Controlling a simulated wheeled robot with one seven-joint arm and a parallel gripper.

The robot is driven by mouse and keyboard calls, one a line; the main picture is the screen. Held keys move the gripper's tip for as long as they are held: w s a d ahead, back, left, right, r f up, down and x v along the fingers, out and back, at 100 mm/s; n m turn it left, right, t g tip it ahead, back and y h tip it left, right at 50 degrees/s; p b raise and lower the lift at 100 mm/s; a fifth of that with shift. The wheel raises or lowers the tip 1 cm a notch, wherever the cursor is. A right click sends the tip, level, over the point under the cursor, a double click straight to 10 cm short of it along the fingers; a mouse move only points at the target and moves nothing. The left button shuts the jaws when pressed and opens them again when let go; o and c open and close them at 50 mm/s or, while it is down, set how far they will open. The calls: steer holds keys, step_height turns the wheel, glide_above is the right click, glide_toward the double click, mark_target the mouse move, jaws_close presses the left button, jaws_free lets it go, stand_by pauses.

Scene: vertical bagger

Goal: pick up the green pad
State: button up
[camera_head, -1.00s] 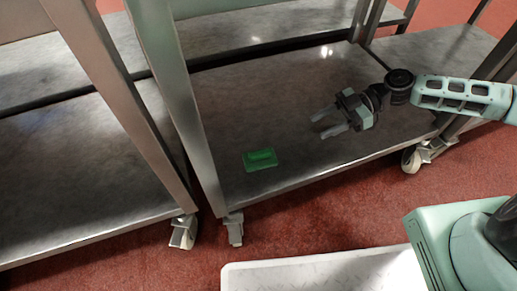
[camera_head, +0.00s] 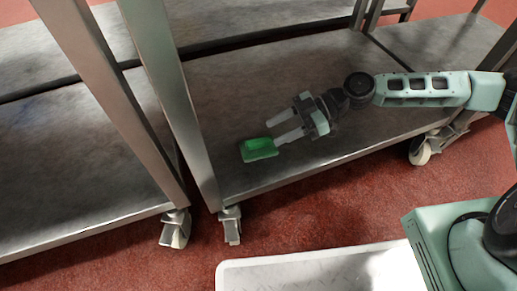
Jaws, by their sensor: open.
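The green pad (camera_head: 257,150) is a small bright green block on the lower metal shelf (camera_head: 222,95) of a wheeled rack, near the shelf's front left corner. My gripper (camera_head: 276,132) reaches in low over the shelf from the right, its two pale fingers pointing left at the pad. The fingers are spread apart. Their tips are at the pad's right side; I cannot tell whether they touch it or overlap it. The pad looks slightly tilted.
A metal upright (camera_head: 172,95) stands just left of the pad, with another rack's shelf (camera_head: 80,170) beyond it. Caster wheels (camera_head: 419,152) stand on the red floor. A white tray-like surface (camera_head: 300,272) lies in front. The shelf behind the pad is clear.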

mark_target(259, 140)
steer(key=b+x, duration=0.2)
steer(key=x, duration=0.1)
steer(key=shift+a+f, duration=0.15)
steer(key=shift+f, duration=0.3)
steer(key=shift+a, duration=0.3)
jaws_close()
steer(key=shift+r, duration=0.1)
